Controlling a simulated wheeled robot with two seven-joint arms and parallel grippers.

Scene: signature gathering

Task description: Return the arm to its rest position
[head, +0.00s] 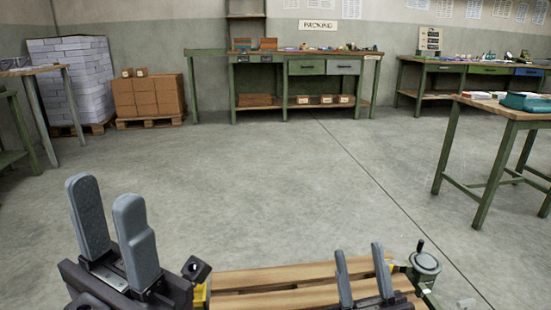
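My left gripper (104,194) is at the lower left of the head view. Its two grey fingers point up and stand apart, with nothing between them. My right gripper (359,252) is low, right of centre. Its two fingers also point up with a clear gap and hold nothing. Both grippers are close to the camera, and the bottom edge of the picture cuts off their arms. Neither gripper visibly touches any object.
A slatted wooden surface (290,277) lies low between and behind the grippers, with a round metal fitting (426,262) at its right. A workbench (520,112) stands at right, a packing bench (300,80) at the back. Boxes (148,97) stand on a pallet. The middle floor is clear.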

